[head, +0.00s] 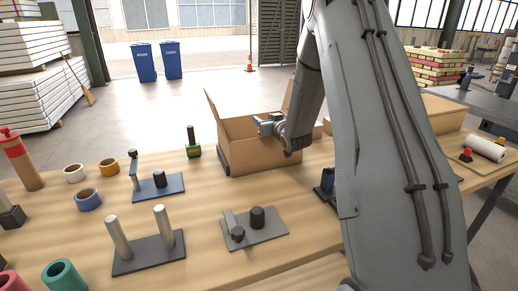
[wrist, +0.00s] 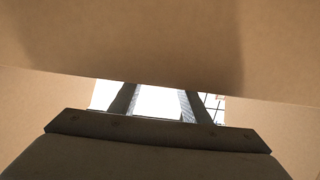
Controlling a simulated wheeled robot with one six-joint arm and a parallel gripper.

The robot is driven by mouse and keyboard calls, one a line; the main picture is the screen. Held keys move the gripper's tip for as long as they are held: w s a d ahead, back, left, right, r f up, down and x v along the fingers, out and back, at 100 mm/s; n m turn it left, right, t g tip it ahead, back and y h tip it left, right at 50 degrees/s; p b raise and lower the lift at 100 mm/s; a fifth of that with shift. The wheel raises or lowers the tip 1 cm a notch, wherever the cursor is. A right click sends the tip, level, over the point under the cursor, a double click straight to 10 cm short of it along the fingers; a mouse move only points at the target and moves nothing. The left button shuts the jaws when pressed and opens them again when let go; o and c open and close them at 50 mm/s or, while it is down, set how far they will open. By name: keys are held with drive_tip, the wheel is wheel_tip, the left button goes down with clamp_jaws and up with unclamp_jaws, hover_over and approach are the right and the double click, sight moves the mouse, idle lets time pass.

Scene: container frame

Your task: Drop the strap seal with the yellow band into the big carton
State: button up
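The big carton (head: 262,157) stands open on the wooden table in the head view, with flaps raised. My arm reaches down over it. My gripper's grey wrist end (head: 275,127) shows at the carton's opening; its fingertips are not clear in the head view. In the wrist view, brown cardboard fills most of the picture, and the dark body of my gripper (wrist: 157,128) crosses the bottom. Two dark upright shapes show in a bright gap beyond it; I cannot tell whether they are fingers. I cannot make out a strap seal with a yellow band in either view.
A green block with a dark stem (head: 194,149) stands left of the carton. Post stands (head: 148,254) and (head: 254,231), and tape rolls (head: 88,200), occupy the table's front and left. Another carton (head: 443,112) is partly behind my arm. A white roll (head: 487,149) lies at right.

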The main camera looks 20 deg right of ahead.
sight(259, 141)
drive_tip(key=shift+s, duration=0.15)
drive_tip(key=s+r+b, duration=0.1)
drive_tip(key=s+b, duration=0.1)
drive_tip(key=s, duration=0.5)
drive_tip(key=shift+s, duration=0.25)
